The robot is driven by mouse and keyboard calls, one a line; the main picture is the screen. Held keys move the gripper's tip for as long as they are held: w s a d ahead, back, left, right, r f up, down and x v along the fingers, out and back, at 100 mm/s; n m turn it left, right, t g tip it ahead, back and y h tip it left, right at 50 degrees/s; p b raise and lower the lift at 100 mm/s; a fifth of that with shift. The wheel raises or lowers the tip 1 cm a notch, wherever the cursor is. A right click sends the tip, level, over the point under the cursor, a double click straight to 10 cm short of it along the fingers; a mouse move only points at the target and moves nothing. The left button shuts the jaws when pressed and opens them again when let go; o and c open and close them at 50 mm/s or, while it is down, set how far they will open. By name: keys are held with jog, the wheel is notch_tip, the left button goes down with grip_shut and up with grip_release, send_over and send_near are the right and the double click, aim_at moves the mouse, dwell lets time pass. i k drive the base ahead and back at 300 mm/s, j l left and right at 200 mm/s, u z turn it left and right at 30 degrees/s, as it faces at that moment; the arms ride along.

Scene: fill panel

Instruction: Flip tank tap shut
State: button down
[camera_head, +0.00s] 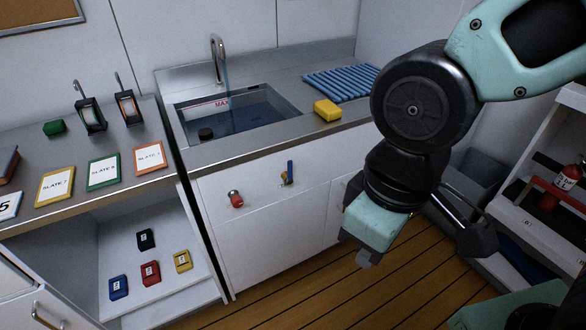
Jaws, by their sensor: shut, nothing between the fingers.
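A small tap with a blue lever (290,168) and a brass-coloured body sits on the white cabinet front below the sink. Its lever points up. A red round knob (236,198) is to its left on the same front. Above, the sink tank (283,108) holds dark water and has a MAX mark on its back wall. A curved metal faucet (218,58) stands behind it, with a thin bluish stream below its spout. My gripper (365,258) is shut and empty, pointing down, right of and lower in the picture than the blue lever, apart from it.
A yellow sponge-like block (327,110) and a blue ribbed mat (340,82) lie on the counter. Labelled slates, including a green-framed one (104,172), lie on the left counter. Wooden floor (300,290) is open in front.

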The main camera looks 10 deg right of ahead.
aim_at(289, 181)
jog(key=i+j, duration=0.15)
jog(key=j, duration=0.25)
jog(key=i+j, duration=0.15)
jog(key=j, duration=0.2)
jog(key=i+j, duration=0.2)
jog(key=j, duration=0.2)
jog(key=i+j, duration=0.15)
jog(key=j, duration=0.25)
jog(key=z, duration=0.05)
